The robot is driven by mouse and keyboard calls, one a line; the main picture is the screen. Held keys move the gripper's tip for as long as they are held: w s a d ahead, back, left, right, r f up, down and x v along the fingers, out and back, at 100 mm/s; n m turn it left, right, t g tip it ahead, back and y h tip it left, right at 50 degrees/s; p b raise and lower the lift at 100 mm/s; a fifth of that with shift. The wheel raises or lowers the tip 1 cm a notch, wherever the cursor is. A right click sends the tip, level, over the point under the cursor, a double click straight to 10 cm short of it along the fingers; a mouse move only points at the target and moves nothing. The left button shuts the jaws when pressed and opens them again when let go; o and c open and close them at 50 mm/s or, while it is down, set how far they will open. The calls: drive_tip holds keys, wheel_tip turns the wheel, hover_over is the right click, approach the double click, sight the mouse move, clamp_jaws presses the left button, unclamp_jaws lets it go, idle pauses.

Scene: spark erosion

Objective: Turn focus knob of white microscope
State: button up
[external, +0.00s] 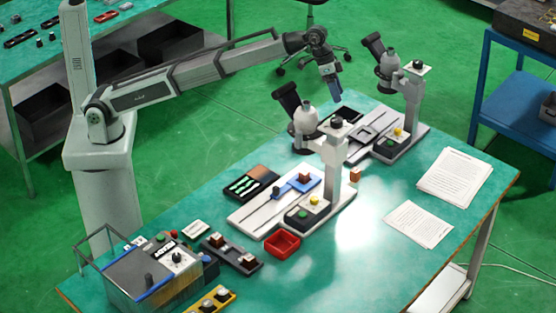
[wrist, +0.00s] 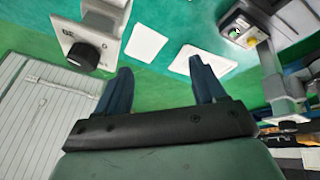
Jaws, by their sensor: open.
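Two pale microscopes stand on the green bench: a nearer one (external: 331,165) on a white base and a farther one (external: 410,100) on a grey base. I cannot tell for sure which is the white one. Each has a black knob atop its column: the nearer knob (external: 337,122) and the farther knob (external: 418,64). My gripper (external: 336,97) hangs between the microscopes, open and empty, fingers apart in the wrist view (wrist: 163,88), touching neither knob.
Two paper stacks, a large one (external: 455,176) and a smaller one (external: 418,223), lie on the right of the bench. A red tray (external: 282,244), a black case (external: 250,185) and a control box (external: 150,278) occupy the front left. The eyepieces (external: 288,98) rise near my arm.

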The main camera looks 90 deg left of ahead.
drive_tip(key=m+y, duration=0.2)
approach(336, 120)
drive_tip(key=x, duration=0.8)
drive_tip(key=shift+w+a+f, duration=0.1)
drive_tip(key=shift+f, duration=0.25)
drive_tip(key=c, duration=1.1)
